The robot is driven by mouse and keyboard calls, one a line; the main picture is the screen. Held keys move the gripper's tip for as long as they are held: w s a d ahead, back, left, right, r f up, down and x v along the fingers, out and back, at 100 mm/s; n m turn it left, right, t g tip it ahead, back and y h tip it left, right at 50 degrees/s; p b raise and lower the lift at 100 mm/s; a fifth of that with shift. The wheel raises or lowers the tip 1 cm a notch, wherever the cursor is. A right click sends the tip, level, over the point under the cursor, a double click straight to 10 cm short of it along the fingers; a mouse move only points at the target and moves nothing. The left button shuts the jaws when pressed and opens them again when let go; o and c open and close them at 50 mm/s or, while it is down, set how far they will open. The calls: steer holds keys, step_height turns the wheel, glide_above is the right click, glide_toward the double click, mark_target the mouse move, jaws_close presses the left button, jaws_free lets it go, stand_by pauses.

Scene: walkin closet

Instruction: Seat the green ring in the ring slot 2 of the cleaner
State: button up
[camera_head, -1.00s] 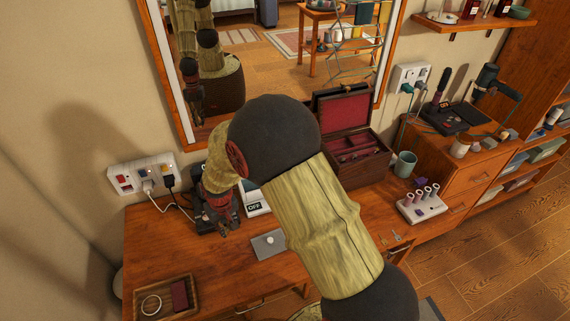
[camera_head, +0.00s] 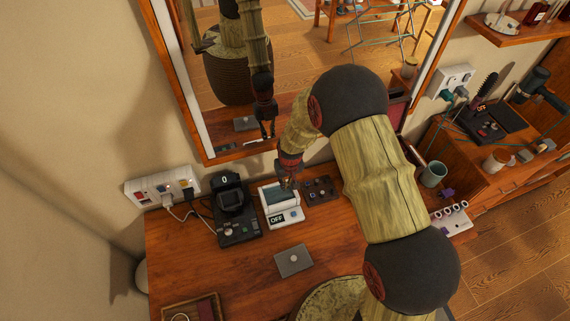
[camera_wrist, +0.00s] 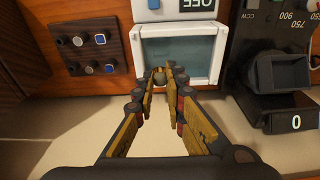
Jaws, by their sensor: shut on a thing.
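The cleaner is a white unit with an OFF display (camera_head: 277,218) and a grey-blue basin, left of my forearm in the head view. In the wrist view the cleaner (camera_wrist: 222,40) is upside down, its basin directly beyond my fingertips. My gripper (camera_wrist: 160,76) is shut on a small, olive-green rounded thing (camera_wrist: 161,80), which looks like the green ring but is mostly hidden by the fingers. In the head view my gripper (camera_head: 288,184) is over the cleaner's back part. The slots inside the basin cannot be made out.
A dark block with several gemmed pieces (camera_wrist: 84,40) stands beside the cleaner. A grey plate with a knob (camera_head: 294,261) lies in front. The mirror (camera_head: 300,70) rises behind.

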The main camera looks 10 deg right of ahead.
steer(key=shift+w+a+f, duration=0.15)
steer(key=shift+a, duration=0.05)
steer(key=shift+f+b, duration=1.5)
steer(key=shift+f, duration=0.95)
